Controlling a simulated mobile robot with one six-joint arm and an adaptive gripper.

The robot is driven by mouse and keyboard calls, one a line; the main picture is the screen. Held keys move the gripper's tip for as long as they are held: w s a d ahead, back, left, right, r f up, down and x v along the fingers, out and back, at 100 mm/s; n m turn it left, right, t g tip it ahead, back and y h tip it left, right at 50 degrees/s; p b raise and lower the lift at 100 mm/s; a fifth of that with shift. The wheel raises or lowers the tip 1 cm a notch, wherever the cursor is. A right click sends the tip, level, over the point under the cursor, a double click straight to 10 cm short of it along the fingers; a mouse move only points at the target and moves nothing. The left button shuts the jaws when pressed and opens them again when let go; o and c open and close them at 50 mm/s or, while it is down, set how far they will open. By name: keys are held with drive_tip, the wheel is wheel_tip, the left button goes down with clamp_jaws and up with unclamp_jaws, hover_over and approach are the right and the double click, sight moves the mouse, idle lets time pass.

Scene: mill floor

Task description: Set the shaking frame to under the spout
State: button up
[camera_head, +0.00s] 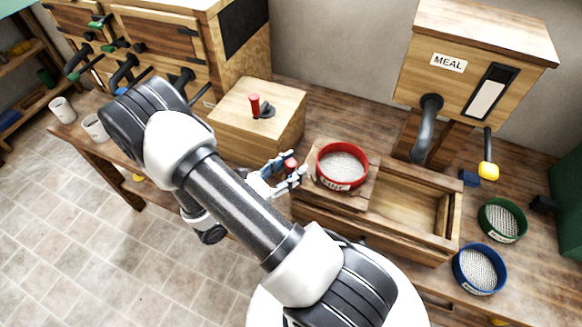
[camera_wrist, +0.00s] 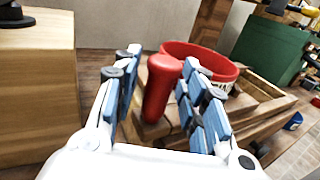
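The shaking frame (camera_head: 350,200) is a small wooden carriage at the left end of a long open wooden trough (camera_head: 453,222). It carries a red sieve (camera_head: 343,166), which also shows in the wrist view (camera_wrist: 207,58). The dark spout (camera_head: 425,130) hangs from the MEAL hopper (camera_head: 420,72), to the right of the carriage and above the trough's back side. A red upright handle (camera_wrist: 160,90) stands at the carriage's left side. My gripper (camera_head: 287,170) has its blue-padded fingers on both sides of this handle. Narrow gaps show between pads and handle. The handle's lower end is partly hidden.
A wooden box with a red-handled lever (camera_head: 256,107) stands close behind my gripper. A green sieve (camera_head: 502,220) and a blue sieve (camera_head: 480,270) lie right of the trough. A yellow-knobbed lever (camera_head: 488,170) hangs by the hopper. The trough's right part is empty.

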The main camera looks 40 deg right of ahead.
clamp_jaws()
idle(0.5)
